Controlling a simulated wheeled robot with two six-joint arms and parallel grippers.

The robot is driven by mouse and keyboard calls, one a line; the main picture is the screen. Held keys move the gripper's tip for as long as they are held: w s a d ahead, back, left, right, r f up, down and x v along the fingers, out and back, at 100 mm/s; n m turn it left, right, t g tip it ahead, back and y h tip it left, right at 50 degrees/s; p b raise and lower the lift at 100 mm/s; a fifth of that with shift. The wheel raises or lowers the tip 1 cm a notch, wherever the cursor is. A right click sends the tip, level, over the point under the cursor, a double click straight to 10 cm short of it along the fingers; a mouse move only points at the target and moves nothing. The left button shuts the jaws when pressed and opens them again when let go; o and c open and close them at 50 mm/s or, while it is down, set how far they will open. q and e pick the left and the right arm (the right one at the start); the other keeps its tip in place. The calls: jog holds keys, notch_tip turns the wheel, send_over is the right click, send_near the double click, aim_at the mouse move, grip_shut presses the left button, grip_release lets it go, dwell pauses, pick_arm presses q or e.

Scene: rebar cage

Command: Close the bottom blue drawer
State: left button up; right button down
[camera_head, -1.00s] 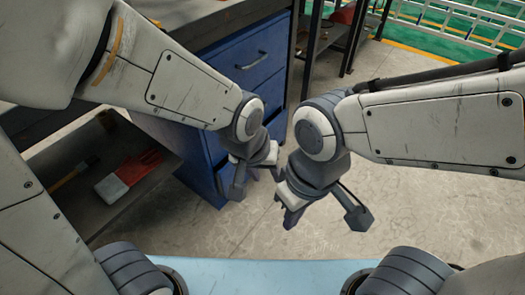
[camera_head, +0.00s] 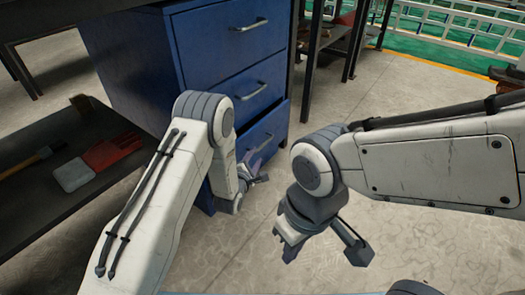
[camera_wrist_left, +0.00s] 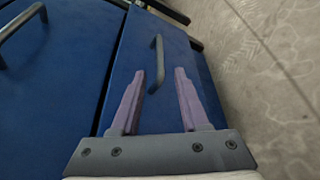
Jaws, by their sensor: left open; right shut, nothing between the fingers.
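The blue drawer cabinet (camera_head: 135,70) stands left of centre in the head view, with three drawers stacked. The bottom blue drawer (camera_head: 276,124) is partly hidden by my left arm and appears to stick out slightly; its handle (camera_wrist_left: 157,62) shows in the left wrist view. My left gripper (camera_head: 257,170) is low in front of this drawer, open and empty. In the left wrist view its two purple fingers (camera_wrist_left: 160,100) point at the drawer front, either side of the handle's lower end; contact cannot be told. My right gripper (camera_head: 287,252) is shut and empty above the floor, to the right.
A dark low shelf (camera_head: 85,192) at the left carries a red-and-white item (camera_head: 105,155) and a tool with a yellow handle (camera_head: 30,163). A dark rack (camera_head: 340,45) stands behind the cabinet. The concrete floor (camera_head: 420,250) is free at the right.

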aim_at(262, 147)
pick_arm(q)
jog(key=b+x, duration=0.4)
jog(key=x, duration=0.4)
jog(key=shift+w+d+f+b, duration=0.1)
jog(key=shift+w+f+b, duration=0.05)
jog(key=shift+b, duration=0.15)
jog(key=shift+w+d, duration=0.1)
jog(key=shift+w, duration=0.2)
grip_shut()
dwell(0.7)
